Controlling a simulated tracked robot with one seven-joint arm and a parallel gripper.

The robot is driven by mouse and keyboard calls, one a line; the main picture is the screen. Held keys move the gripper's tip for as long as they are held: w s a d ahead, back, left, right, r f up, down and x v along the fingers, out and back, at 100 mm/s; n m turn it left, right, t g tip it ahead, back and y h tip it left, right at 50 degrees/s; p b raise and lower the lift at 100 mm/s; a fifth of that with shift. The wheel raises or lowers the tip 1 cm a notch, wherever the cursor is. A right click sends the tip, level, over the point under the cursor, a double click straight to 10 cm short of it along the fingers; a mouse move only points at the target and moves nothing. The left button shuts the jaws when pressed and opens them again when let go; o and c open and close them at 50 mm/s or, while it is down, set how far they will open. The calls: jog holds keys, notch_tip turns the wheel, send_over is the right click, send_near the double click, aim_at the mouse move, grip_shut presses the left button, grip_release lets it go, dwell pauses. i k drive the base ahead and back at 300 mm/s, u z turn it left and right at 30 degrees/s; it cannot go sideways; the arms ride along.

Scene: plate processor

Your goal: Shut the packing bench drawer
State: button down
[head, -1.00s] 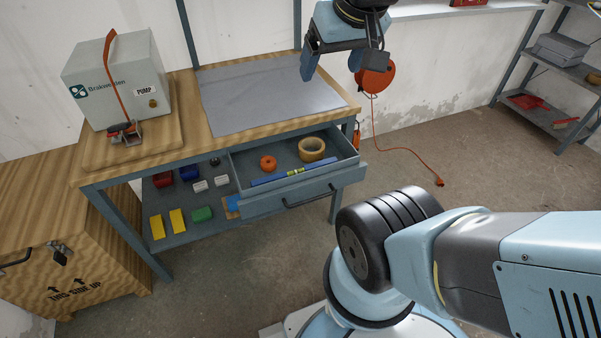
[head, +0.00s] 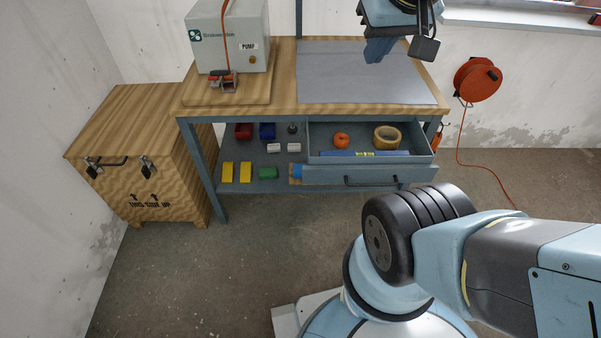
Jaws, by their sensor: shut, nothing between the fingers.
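The packing bench (head: 290,112) stands ahead, with a wooden top and blue-grey legs. Its drawer (head: 330,176) is pulled out below the right half of the top. The drawer front carries a dark bar handle (head: 371,181). Inside lie an orange round item (head: 341,139), a tape roll (head: 387,137) and a blue spirit level (head: 364,154). My gripper (head: 400,53) is at the top of the head view, above the back right of the bench top in the picture. It is shut and empty, apart from the drawer.
A pump box (head: 229,40) stands on the bench top's left. A lower shelf (head: 240,186) holds several small coloured items. A wooden crate (head: 135,150) stands left of the bench. An orange cable reel (head: 478,79) hangs on the wall at right. Floor before the bench is clear.

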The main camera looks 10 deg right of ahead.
aim_at(362, 171)
jog(key=u, duration=1.15)
jog(key=k, duration=1.75)
jog(key=z, duration=1.4)
jog(key=i, duration=1)
jog(key=z, duration=0.05)
